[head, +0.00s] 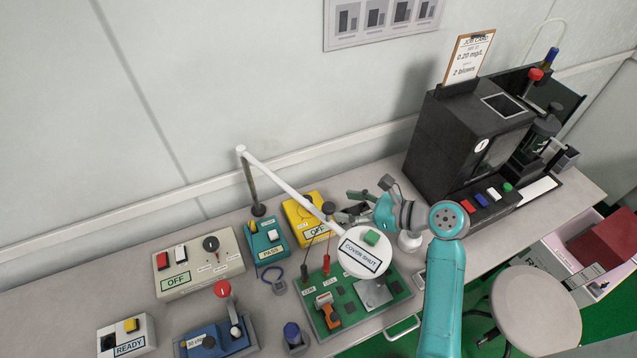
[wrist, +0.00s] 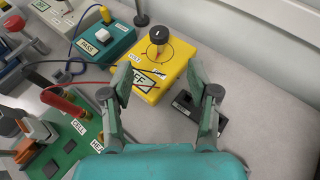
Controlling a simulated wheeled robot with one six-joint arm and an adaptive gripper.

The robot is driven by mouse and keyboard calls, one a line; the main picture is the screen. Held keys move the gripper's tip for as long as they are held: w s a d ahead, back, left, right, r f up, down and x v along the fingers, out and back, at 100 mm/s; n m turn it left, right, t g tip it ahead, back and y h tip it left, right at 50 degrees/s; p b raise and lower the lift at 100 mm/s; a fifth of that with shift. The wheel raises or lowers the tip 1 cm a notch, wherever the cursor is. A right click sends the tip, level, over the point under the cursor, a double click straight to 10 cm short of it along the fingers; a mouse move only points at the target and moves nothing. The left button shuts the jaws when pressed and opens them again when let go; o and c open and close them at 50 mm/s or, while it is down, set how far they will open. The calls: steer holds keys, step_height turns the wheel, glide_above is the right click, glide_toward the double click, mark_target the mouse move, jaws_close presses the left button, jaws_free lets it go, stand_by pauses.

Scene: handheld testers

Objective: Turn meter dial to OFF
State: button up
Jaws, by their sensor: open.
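The yellow meter (head: 298,213) stands at the back middle of the bench, and its label reads OFF. In the wrist view the meter (wrist: 178,62) lies just past my fingers, its label partly covered by the left finger and a dark lead. Its black round dial (wrist: 158,36) stands on the far part of the top, with a pale pointer mark. The small lettering around the dial is too small to read surely. My gripper (wrist: 167,88) is open and empty, its fingers apart on the near side of the meter and clear of the dial. In the head view my gripper (head: 350,207) is right of the meter.
A teal tester (head: 265,240) reading PASS stands left of the meter. A green board (head: 350,308) with red and black probes lies in front. A black object (wrist: 186,100) lies near my right finger.

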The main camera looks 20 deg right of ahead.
mark_target(309, 200)
steer(key=x, duration=1)
steer(key=shift+w+a+f, duration=0.1)
steer(key=shift+w+a, duration=0.15)
steer(key=shift+a, duration=0.1)
jaws_close()
